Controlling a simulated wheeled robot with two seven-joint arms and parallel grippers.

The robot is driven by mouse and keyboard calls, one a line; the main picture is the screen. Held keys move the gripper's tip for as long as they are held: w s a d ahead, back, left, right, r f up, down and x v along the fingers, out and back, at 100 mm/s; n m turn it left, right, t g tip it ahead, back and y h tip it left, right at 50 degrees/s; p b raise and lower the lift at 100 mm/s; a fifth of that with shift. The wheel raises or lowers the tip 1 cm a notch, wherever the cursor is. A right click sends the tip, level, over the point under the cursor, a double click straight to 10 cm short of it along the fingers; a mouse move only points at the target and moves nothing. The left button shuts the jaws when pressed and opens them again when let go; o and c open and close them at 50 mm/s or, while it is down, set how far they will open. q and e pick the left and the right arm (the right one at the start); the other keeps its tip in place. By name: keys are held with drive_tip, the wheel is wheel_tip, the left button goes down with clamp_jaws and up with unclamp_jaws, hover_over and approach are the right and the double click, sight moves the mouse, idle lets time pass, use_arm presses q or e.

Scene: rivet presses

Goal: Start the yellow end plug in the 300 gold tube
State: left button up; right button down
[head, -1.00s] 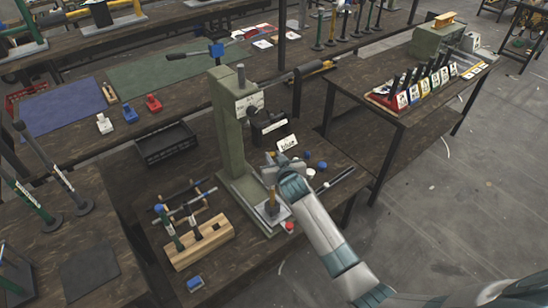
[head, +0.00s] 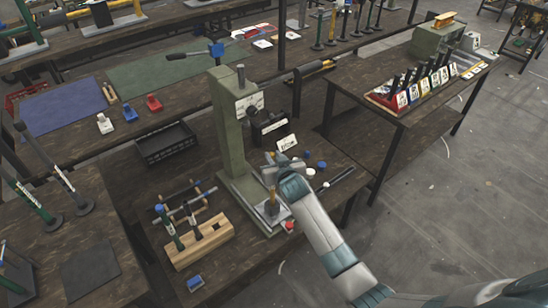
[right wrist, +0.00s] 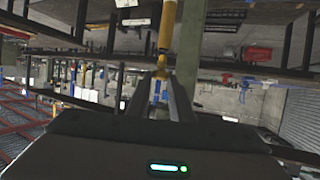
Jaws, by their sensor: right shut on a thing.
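The gold tube (head: 272,205) stands upright on the base of the green press (head: 230,130). My right gripper (head: 270,161) is above it, beside the press column, with my arm coming in from the lower right. In the right wrist view a gold tube-like shaft (right wrist: 167,25) comes down from the top edge. Below it, a small yellow piece (right wrist: 161,66), seemingly the end plug, is between the fingers of my right gripper (right wrist: 160,82). The gripper is shut on it. I cannot tell whether the plug touches the tube. My left gripper is out of view.
A wooden rack (head: 200,245) with several tools stands left of the press. A black tray (head: 165,145) lies behind it. Small white, blue and red caps lie right of the press, near my arm. A small card (head: 286,142) stands behind my gripper.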

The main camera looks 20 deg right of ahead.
drive_tip(key=shift+p, duration=0.35)
idle(0.7)
drive_tip(key=shift+f+b, duration=0.85)
drive_tip(key=shift+f, duration=0.35)
idle(0.7)
drive_tip(key=c, duration=1.5)
unclamp_jaws()
drive_tip(key=shift+s, duration=0.15)
drive_tip(key=b+v, duration=0.3)
drive_tip(key=v, duration=1.4)
drive_tip(key=shift+a+r, duration=0.1)
